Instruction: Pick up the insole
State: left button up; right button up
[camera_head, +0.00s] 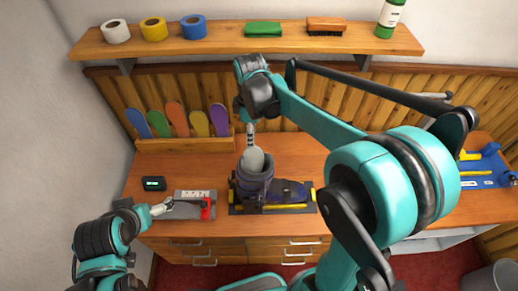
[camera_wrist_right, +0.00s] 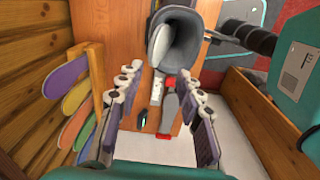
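Several coloured insoles stand in a wooden rack (camera_head: 185,145) at the back left: blue (camera_head: 138,123), green (camera_head: 159,124), orange (camera_head: 177,119), yellow (camera_head: 200,123) and purple (camera_head: 219,120). They also show at the left of the right wrist view, with purple (camera_wrist_right: 62,72) nearest the top. My right gripper (camera_head: 250,133) is above the boot, right of the rack; in its wrist view its fingers (camera_wrist_right: 160,105) are wide apart with nothing gripped. My left gripper (camera_head: 164,208) is low at the front left, beside a red-ended tool; its finger gap is too small to judge.
A dark boot (camera_head: 285,190) with a grey opening stands on a dark mat at the bench middle. A small clock (camera_head: 153,184) and a grey plate (camera_head: 185,214) lie left. A shelf (camera_head: 225,46) with tape rolls, brush and bottle is above. Bench between rack and boot is clear.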

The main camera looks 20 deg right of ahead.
jog(key=shift+w+d+r+n, duration=0.15)
jog(key=shift+w+r+n, duration=0.15)
jog(key=shift+w, duration=0.45)
jog(key=shift+w+d+f, duration=0.1)
jog(key=shift+f, duration=0.05)
send_over(254, 158)
jog(key=w, duration=0.1)
jog(key=f, duration=0.7)
jog(key=shift+w+f+p, duration=0.2)
jog(key=shift+f+p, duration=0.05)
jog(key=shift+p, duration=0.05)
grip_shut()
